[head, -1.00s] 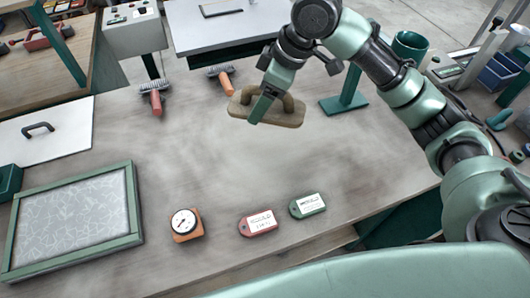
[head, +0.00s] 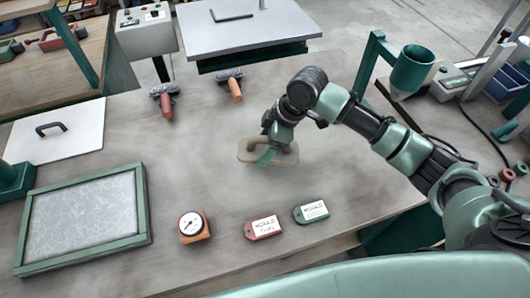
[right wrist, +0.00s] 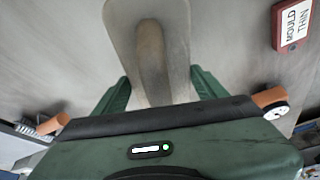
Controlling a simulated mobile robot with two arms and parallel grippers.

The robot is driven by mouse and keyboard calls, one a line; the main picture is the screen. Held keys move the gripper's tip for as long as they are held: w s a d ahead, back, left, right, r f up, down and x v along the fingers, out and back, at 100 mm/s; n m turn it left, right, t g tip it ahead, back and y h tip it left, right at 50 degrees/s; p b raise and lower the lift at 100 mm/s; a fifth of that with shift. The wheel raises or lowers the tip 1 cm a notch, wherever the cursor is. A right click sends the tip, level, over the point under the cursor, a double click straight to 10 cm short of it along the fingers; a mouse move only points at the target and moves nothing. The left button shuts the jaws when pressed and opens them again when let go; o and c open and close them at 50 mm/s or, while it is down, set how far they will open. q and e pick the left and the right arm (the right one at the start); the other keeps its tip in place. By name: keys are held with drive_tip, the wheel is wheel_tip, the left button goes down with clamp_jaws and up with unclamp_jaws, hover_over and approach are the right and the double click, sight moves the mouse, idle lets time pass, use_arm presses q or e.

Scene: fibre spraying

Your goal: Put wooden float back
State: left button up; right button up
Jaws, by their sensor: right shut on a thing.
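The wooden float (head: 248,152) is a tan board with a raised handle. In the head view it is flat at the middle of the workbench, on or just above the surface; I cannot tell if it touches. My right gripper (head: 268,156) comes down over it and is shut on its handle, hiding part of it. In the right wrist view the float (right wrist: 149,50) extends away between the two green fingers (right wrist: 160,90). My left gripper is not in view.
A framed panel (head: 80,215) is at left. A gauge (head: 192,226), a red tag (head: 263,228) and a green tag (head: 311,212) lie in front. A green cup on a stand (head: 412,70) is at right.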

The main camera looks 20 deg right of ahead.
wheel_tip(320, 180, down, 4)
drive_tip(key=shift+r, duration=0.2)
drive_tip(key=shift+f+p, duration=0.3)
drive_tip(key=shift+f, duration=0.1)
drive_tip(key=o, duration=1.7)
drive_tip(key=shift+f, duration=0.2)
drive_tip(key=shift+c, duration=0.2)
drive_tip(key=shift+r, duration=0.1)
drive_tip(key=b+v, duration=0.1)
drive_tip(key=v, duration=1.1)
drive_tip(key=shift+r+b, duration=0.1)
drive_tip(key=shift+b, duration=0.25)
